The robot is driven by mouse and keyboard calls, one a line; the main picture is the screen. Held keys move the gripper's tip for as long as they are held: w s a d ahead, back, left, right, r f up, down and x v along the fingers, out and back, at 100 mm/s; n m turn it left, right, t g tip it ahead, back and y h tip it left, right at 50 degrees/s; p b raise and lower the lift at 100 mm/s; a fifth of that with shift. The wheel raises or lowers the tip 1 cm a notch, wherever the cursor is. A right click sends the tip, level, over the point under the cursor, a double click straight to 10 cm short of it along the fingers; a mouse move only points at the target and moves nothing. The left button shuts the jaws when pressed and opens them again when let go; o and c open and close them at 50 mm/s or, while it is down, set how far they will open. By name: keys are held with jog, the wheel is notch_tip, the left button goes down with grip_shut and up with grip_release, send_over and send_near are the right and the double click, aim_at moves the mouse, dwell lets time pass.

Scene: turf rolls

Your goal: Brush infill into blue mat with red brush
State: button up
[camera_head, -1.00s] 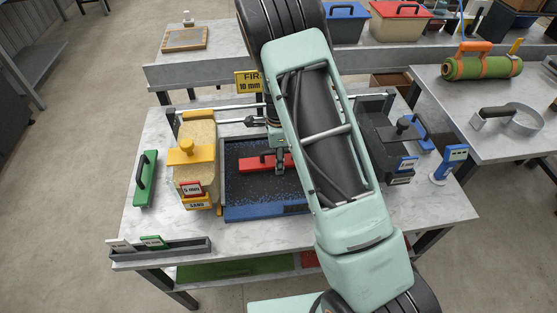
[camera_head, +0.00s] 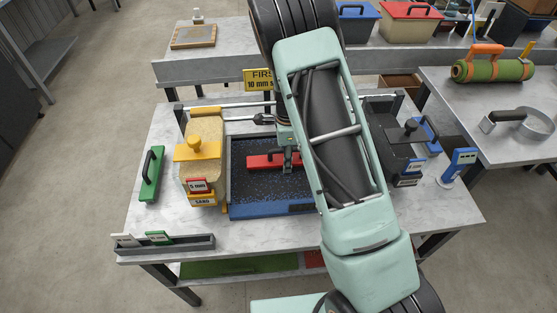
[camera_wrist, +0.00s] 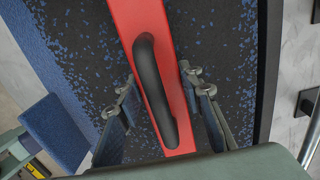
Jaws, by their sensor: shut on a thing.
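The red brush (camera_head: 262,161) has a flat red body and a black arched handle, and it lies crosswise over the far half of the blue mat (camera_head: 262,211). My gripper (camera_head: 288,166) is shut on the brush by its handle. In the wrist view, my gripper's fingers (camera_wrist: 161,108) flank the black handle of the brush (camera_wrist: 140,22). Black infill grains cover much of the mat, with blue flecks showing through. In the wrist view, the mat's left margin (camera_wrist: 30,50) shows mostly blue. My arm hides the mat's right part in the head view.
A yellow-lidded sand container (camera_head: 206,136) stands left of the mat, and a black container (camera_head: 398,150) stands right. A green handled tool (camera_head: 151,175) lies at the far left. A grey card rack (camera_head: 165,245) sits at the front left.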

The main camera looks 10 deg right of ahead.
jog(key=shift+d+b, duration=1.05)
jog(key=shift+d, duration=5.2)
jog(key=shift+a, duration=0.1)
jog(key=shift+a, duration=1.55)
jog(key=shift+d, duration=0.1)
jog(key=shift+d, duration=1.55)
jog(key=shift+w+a+p, duration=0.15)
jog(key=shift+w+a, duration=1.1)
jog(key=shift+a, duration=1.4)
jog(key=shift+w+a+p, duration=0.15)
jog(key=shift+w+a, duration=1.1)
jog(key=shift+a, duration=1.4)
jog(key=shift+w+a+p, duration=0.15)
jog(key=shift+w+a, duration=1.1)
jog(key=shift+a, duration=1.4)
